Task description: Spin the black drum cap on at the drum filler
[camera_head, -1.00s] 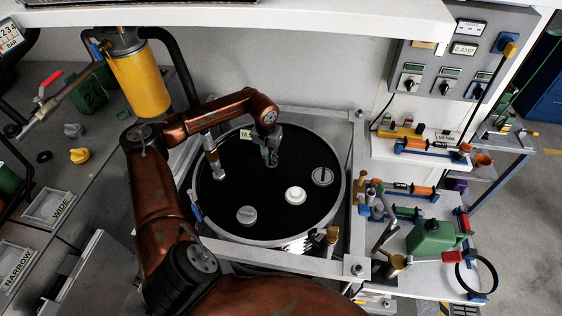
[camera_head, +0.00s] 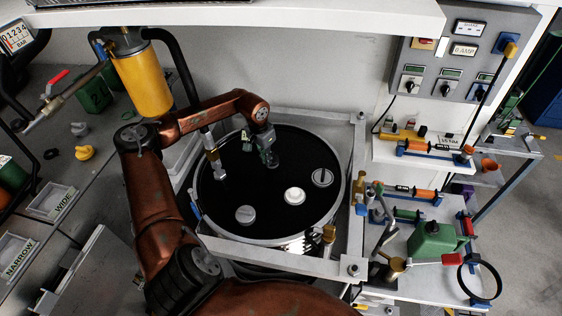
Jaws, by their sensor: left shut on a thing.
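The drum (camera_head: 222,224) stands inside a metal frame, with a wide black top (camera_head: 290,155). My left gripper (camera_head: 269,158) points down over the far middle of that top. It is shut on a small dark thing at its fingertips, which I take for the black drum cap (camera_head: 273,164). The cap barely stands out against the black top, and I cannot tell whether it touches it. The opening under the gripper is hidden. A white cap (camera_head: 294,195) and two grey slotted caps (camera_head: 245,215) (camera_head: 322,177) sit on the top. My right gripper is not in view.
A brass and white nozzle (camera_head: 215,165) stands left of my gripper, near my forearm. Frame bars (camera_head: 285,258) surround the drum. A green can (camera_head: 432,240) and fittings crowd the right shelf. A yellow cylinder (camera_head: 142,80) hangs at the upper left.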

